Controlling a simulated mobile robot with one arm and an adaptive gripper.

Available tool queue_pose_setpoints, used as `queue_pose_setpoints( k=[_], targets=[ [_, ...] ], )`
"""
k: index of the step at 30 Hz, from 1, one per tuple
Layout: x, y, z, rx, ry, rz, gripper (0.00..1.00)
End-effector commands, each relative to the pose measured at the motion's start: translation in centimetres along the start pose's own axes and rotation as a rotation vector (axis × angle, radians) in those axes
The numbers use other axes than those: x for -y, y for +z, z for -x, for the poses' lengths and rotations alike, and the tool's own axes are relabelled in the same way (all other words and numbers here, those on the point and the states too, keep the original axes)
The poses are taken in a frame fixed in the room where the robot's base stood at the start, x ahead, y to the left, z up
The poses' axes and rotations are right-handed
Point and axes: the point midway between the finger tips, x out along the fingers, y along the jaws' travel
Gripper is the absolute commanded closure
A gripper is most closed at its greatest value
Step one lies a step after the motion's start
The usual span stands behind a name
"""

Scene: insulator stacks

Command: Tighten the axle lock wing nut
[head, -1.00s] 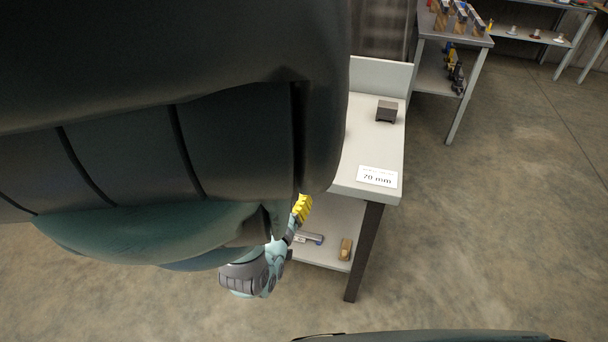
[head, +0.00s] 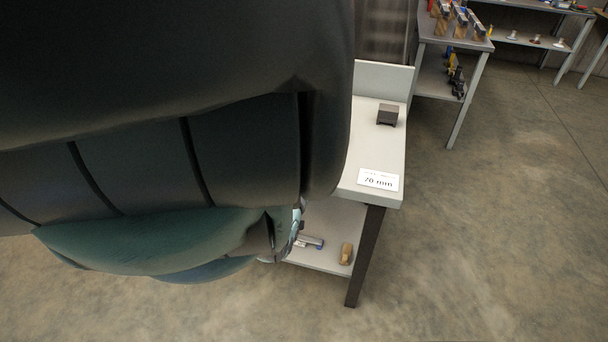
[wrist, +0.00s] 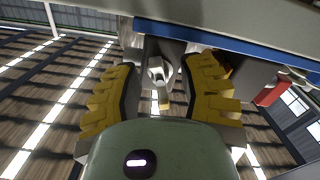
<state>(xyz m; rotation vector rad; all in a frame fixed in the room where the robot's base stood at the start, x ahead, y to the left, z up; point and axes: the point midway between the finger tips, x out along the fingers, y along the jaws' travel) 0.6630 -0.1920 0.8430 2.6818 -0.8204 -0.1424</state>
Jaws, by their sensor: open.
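In the wrist view, my gripper (wrist: 160,66) is open, with one yellow ribbed finger on each side. Between the fingers is a pale metal fitting (wrist: 157,73) that looks like the axle lock wing nut, with a tan end pointing down toward the palm. The fitting hangs below a dark mount under a blue bar (wrist: 225,43). I see gaps between the fingers and the fitting, so nothing appears gripped. In the head view, my large dark arm hides the gripper and the wing nut.
A grey bench (head: 397,160) carries a small dark block (head: 387,114) and a "20 mm" card (head: 378,180). Its lower shelf holds a wooden-looking piece (head: 346,253) and a metal tool (head: 310,242). A red part (wrist: 269,94) shows right of my fingers. The floor right of the bench is clear.

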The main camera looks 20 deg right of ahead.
Motion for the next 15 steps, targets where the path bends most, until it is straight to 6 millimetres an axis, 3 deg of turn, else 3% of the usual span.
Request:
queue_pose_setpoints(
  k=[7,15],
  targets=[
    [-0.02,0.03,0.02,0.001,0.0,0.001,0.56],
    [-0.01,0.05,0.04,0.001,0.0,0.0,0.84]
  ],
)
